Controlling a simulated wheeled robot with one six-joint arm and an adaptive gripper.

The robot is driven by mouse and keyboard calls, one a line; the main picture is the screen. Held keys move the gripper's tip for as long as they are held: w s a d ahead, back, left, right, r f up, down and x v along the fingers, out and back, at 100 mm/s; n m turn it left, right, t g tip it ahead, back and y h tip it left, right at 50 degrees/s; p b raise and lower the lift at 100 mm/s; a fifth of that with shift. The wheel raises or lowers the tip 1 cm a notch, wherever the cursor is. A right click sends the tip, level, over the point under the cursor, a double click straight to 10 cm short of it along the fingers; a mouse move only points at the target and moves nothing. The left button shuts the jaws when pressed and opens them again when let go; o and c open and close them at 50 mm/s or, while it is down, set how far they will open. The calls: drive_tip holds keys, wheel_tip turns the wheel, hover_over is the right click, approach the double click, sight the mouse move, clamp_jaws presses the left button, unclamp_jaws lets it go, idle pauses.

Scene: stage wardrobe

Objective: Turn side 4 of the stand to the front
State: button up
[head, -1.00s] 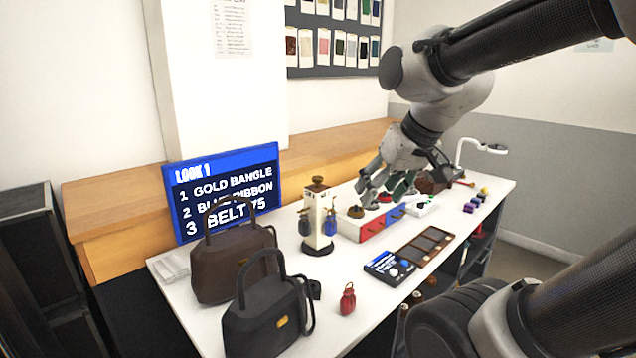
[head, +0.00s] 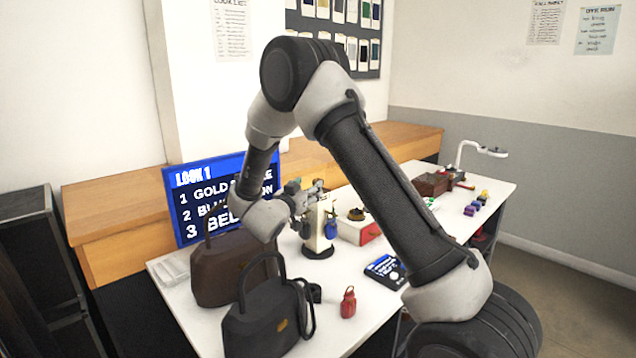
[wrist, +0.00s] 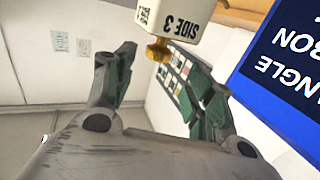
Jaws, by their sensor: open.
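The stand (head: 318,234) is a white block on a dark round base, with small bags hanging from its sides, a blue one (head: 331,228) at the right. In the wrist view it appears upside down: the face marked SIDE 3 (wrist: 190,18) shows widest, and a narrower face at its left carries a 4 (wrist: 143,14). Its gold knob (wrist: 158,50) points between my fingers. My gripper (head: 308,188) is open at the stand's top; in the wrist view its fingertips (wrist: 160,66) lie either side of the knob, apart from it. My arm hides part of the table.
A brown handbag (head: 215,280) and a black handbag (head: 262,325) stand left of the stand. A blue sign (head: 195,180) is behind. A red pouch (head: 348,303), a blue-white card (head: 384,268) and a red-fronted box (head: 370,233) are to the right.

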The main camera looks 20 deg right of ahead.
drive_tip(key=x, duration=0.7)
drive_tip(key=shift+w+d, duration=0.15)
drive_tip(key=shift+d, duration=0.15)
drive_tip(key=shift+c, duration=0.2)
clamp_jaws()
